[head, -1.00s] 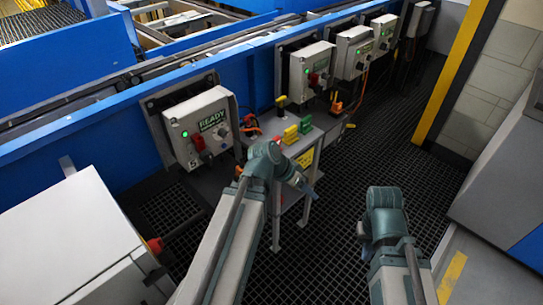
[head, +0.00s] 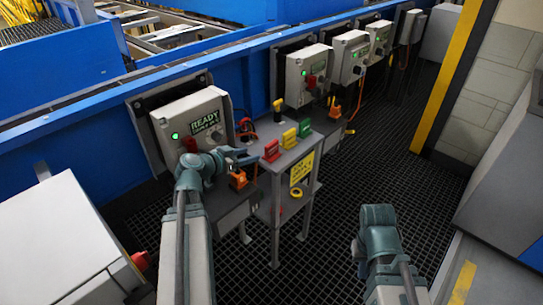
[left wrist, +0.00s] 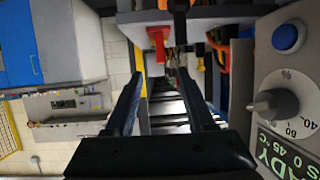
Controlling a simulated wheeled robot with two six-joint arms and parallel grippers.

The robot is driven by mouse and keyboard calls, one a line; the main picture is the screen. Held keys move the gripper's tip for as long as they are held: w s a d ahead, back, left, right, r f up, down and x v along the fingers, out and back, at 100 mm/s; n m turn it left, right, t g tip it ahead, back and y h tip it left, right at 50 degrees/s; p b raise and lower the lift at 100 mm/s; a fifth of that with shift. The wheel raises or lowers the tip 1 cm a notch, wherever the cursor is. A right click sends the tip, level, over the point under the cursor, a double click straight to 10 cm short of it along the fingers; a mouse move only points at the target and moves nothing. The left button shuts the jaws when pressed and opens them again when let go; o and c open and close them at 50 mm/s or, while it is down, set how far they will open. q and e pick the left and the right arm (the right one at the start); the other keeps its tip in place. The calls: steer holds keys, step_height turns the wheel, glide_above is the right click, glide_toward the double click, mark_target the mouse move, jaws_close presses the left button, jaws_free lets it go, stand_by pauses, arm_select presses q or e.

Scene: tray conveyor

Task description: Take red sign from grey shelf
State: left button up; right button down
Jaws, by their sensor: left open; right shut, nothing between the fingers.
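The red sign (head: 271,151) stands on the top of the grey shelf (head: 322,124), at the shelf's near left end. In the left wrist view the red sign (left wrist: 157,42) shows ahead, beyond and between the fingertips. My left gripper (head: 243,157) is open and empty, just left of the red sign and apart from it. Its two dark fingers (left wrist: 161,80) are spread in the left wrist view. My right gripper (head: 358,258) is far to the right over the dark floor grating, shut and empty, and mostly hidden by its arm.
A yellow sign (head: 289,138) and a green sign (head: 304,128) stand beside the red one. The READY control box (head: 195,122) is close behind my left arm. An orange item (head: 238,179) is below the gripper. Floor grating (head: 400,165) right of the shelf is clear.

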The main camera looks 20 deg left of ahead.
mark_target(266, 148)
arm_select(q)
steer(key=b+x, duration=0.1)
steer(key=x, duration=0.3)
steer(key=shift+w+f, duration=0.25)
steer(key=shift+w, duration=0.05)
steer(key=shift+r+b+x, duration=0.2)
steer(key=shift+b+x, duration=0.3)
steer(key=shift+x, duration=1.05)
steer(key=shift+r+b+x, duration=0.25)
steer(key=shift+b+x, duration=0.2)
steer(key=shift+x, duration=1.1)
steer(key=shift+w, duration=0.1)
jaws_close()
